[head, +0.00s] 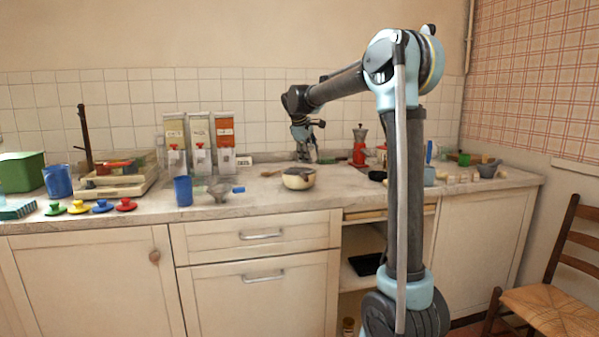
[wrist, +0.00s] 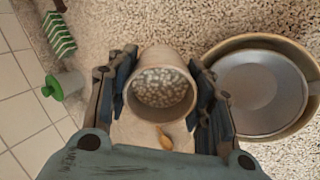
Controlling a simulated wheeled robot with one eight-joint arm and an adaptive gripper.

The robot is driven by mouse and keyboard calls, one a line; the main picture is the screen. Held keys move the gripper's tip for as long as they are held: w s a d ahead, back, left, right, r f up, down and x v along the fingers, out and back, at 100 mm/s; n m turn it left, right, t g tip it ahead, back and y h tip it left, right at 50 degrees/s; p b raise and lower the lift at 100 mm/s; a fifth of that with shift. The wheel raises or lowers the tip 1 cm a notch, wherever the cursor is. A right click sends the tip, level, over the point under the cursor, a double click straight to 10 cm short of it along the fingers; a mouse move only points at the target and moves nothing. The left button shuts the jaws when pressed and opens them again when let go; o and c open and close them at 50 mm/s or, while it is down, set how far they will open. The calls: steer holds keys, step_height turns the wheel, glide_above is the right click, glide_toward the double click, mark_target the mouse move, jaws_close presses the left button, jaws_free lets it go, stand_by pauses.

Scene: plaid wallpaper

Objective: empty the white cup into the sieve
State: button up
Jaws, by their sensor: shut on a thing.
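The white cup (wrist: 163,110) is between the fingers of my gripper (wrist: 162,92) in the wrist view, its open mouth facing the camera. Many small pale pieces lie inside it. In the head view my gripper (head: 305,152) is above the back of the counter, just behind the cream bowl; the cup is hard to make out there. A grey funnel-shaped thing with a blue handle, which looks like the sieve (head: 220,190), stands on the counter left of the bowl, apart from my gripper.
The cream bowl (head: 298,179) is nearby; a round bowl (wrist: 228,108) with a grey inside is right of the cup. A blue cup (head: 183,191) stands beside the sieve. Dispensers (head: 200,145) stand behind, and a red pot (head: 360,146) is to the right.

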steer(key=shift+s+a+r+t, duration=0.15)
steer(key=shift+s+a+t, duration=0.05)
steer(key=shift+s+t, duration=0.3)
steer(key=shift+s+a+r+t+h, duration=0.1)
steer(key=shift+s+r+t+h, duration=0.05)
steer(key=shift+t+h, duration=0.2)
steer(key=shift+s+a+r+t+h+p, duration=0.1)
steer(key=shift+s+r+t+h+p, duration=0.1)
steer(key=shift+t+h+p, duration=0.2)
steer(key=shift+s+f+t+h+p, duration=0.1)
steer(key=shift+f+t+h+p, duration=0.3)
steer(key=shift+t, duration=0.65)
steer(key=shift+s+a+r+t+h, duration=0.1)
steer(key=shift+r+t+h, duration=0.2)
steer(key=shift+t, duration=0.45)
steer(key=shift+s+a+r+t+h, duration=0.1)
steer(key=shift+r+t+h, duration=0.2)
steer(key=shift+t, duration=0.45)
steer(key=shift+s+a+f+t+h, duration=0.25)
steer(key=shift+s+f+t+h, duration=0.15)
steer(key=shift+s+t, duration=0.2)
steer(key=shift+s+a+f+p, duration=0.1)
steer(key=shift+s+f+p, duration=0.1)
steer(key=shift+p, duration=0.15)
steer(key=shift+t, duration=0.4)
